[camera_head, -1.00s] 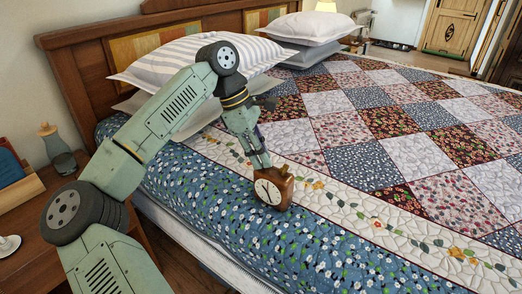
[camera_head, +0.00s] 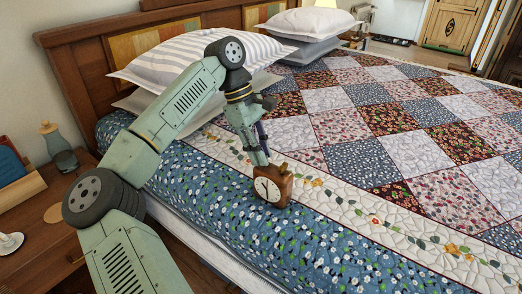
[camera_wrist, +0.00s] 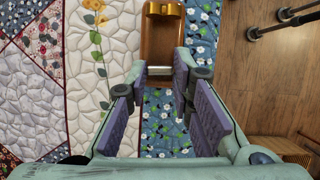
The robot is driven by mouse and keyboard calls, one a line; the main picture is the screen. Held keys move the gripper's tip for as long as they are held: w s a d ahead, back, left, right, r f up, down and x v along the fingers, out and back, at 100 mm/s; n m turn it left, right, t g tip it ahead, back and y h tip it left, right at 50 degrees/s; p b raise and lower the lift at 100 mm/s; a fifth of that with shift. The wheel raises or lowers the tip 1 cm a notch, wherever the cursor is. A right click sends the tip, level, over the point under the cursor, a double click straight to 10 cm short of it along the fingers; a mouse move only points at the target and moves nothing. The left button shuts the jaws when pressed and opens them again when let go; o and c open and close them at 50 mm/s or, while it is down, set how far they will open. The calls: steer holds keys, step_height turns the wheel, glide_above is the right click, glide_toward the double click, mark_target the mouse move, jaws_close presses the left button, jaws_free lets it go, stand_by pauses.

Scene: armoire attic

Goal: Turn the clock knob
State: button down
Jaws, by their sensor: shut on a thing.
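A small wooden clock (camera_head: 284,187) with a white face (camera_head: 267,190) stands on the blue floral edge of the bed, face towards the head camera. In the wrist view its brown body (camera_wrist: 161,45) lies beyond my fingertips, with a gold handle-like part (camera_wrist: 164,8) at the top. My gripper (camera_head: 260,160) reaches down behind the clock. In the wrist view my gripper (camera_wrist: 166,74) has its fingertips on either side of a small pale metallic piece, apparently the clock knob (camera_wrist: 160,71). The knob is hidden in the head view.
The bed (camera_head: 420,155) has a patchwork quilt and striped pillows (camera_head: 185,55) at the headboard. A wooden nightstand (camera_head: 40,225) stands at the left with a bottle-like object (camera_head: 52,135) on it. Wooden floor (camera_wrist: 265,80) shows beside the bed. The quilt right of the clock is clear.

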steer(key=c, duration=1.4)
jaws_free()
steer(key=v, duration=1.2)
steer(key=shift+w+d, duration=0.1)
